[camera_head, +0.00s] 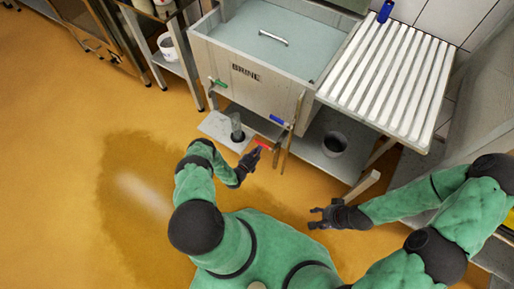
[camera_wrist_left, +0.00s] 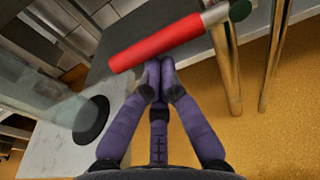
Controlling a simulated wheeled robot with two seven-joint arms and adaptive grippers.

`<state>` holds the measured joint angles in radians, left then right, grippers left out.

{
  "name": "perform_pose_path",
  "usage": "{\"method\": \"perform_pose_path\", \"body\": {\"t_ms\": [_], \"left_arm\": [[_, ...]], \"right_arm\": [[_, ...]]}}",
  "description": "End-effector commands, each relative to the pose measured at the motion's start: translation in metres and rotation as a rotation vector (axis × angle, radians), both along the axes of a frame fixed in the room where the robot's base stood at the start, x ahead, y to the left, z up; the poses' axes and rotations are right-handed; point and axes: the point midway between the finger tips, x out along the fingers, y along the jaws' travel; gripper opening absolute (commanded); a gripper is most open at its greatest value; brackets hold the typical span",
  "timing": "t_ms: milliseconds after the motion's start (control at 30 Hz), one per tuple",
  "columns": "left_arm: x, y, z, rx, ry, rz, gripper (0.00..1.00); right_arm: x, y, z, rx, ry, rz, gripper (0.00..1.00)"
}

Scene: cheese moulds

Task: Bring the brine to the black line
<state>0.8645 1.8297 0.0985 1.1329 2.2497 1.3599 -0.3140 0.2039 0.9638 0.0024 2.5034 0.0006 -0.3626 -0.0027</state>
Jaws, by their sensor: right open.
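The steel vat (camera_head: 238,70) is labelled BRINE and holds blue-grey brine (camera_head: 255,45). A metal bar (camera_head: 273,38) shows at the brine's surface. I cannot make out a black line. A red handle (camera_head: 263,143) is low at the vat's front; in the left wrist view it (camera_wrist_left: 165,45) is joined to a pale metal piece. My left gripper (camera_head: 252,160) is by the red handle. In the left wrist view its fingertips (camera_wrist_left: 159,65) are together right at the handle's lower edge, not around it. My right gripper (camera_head: 318,216) is open and empty above the floor.
A green handle (camera_head: 218,83) and a blue handle (camera_head: 279,120) are on the vat's front. A clear cylinder (camera_head: 237,125) with a black base stands on the low plate (camera_head: 214,126). A ribbed white draining table (camera_head: 400,80) is at right. The floor has a wet patch (camera_head: 125,190).

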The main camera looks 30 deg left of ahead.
Motion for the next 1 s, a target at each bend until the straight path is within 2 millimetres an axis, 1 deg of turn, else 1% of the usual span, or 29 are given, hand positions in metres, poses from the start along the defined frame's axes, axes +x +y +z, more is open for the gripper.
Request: {"method": "perform_pose_path", "body": {"t_ms": [33,367,467,533,667,900,1000], "left_arm": [[0.001,-0.001,0.003,0.007,-0.007,-0.005,0.0],[0.002,-0.001,0.004,0.008,-0.01,-0.008,0.0],[-0.001,-0.001,0.004,0.008,-0.01,-0.008,0.0],[-0.007,0.0,0.005,0.006,-0.01,-0.006,0.0],[-0.028,0.002,0.007,0.005,-0.007,-0.003,0.0],[-0.076,0.007,0.012,0.005,-0.002,0.0,0.0],[-0.093,0.007,0.014,0.006,-0.001,0.0,0.0]], "right_arm": [[0.0,0.0,0.0,0.0,0.0,0.001,0.51],[0.0,0.0,0.0,0.0,0.0,0.001,0.51],[0.0,0.0,0.001,0.0,0.0,0.001,0.51],[0.0,0.0,0.001,0.0,0.0,0.001,0.51],[0.0,0.0,0.001,0.0,0.0,0.001,0.51],[0.0,0.0,0.0,0.0,0.0,0.001,0.51],[0.0,0.0,0.0,0.0,0.0,0.001,0.51]]}}
